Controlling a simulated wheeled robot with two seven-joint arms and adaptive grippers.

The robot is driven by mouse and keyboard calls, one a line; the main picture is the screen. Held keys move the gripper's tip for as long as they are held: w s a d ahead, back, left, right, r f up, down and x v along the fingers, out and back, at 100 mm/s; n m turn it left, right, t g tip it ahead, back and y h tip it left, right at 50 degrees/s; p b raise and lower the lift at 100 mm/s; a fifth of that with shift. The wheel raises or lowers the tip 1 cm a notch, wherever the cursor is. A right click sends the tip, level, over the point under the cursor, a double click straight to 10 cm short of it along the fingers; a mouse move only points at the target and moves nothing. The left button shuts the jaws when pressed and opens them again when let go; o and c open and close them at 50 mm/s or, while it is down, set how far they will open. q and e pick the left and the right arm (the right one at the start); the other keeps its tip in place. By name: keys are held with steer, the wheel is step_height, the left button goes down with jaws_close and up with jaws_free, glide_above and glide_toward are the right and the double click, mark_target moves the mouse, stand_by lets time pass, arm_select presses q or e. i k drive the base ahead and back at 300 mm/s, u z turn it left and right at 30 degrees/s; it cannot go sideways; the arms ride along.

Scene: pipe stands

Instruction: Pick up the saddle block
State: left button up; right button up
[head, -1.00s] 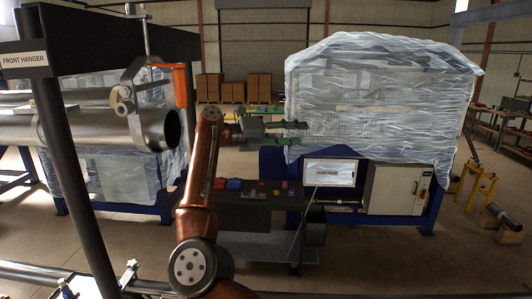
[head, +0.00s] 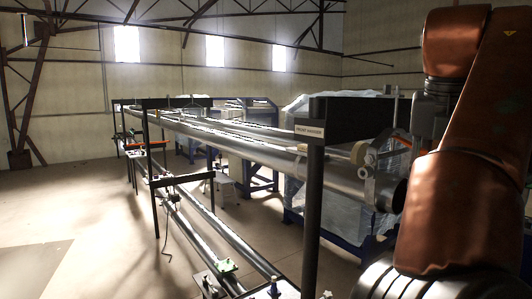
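I cannot make out a saddle block for certain in the head view. A small green block (head: 228,266) sits on the lower rails at the bottom, but I cannot tell what it is. One of my copper-coloured arms fills the right side of the picture. A grey part shows beside the arm's upper section, partly hidden, and I see no fingertips. Neither gripper can be seen.
A ring clamp (head: 370,155) is near the pipe's open end. A wrapped crate (head: 295,195) stands behind. Floor at left is clear.

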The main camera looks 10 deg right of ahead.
mark_target(304, 147)
steer(key=u, duration=0.55)
steer(key=i, duration=2.2)
steer(key=z, duration=0.9)
steer(key=i, duration=1.5)
steer(key=z, duration=0.4)
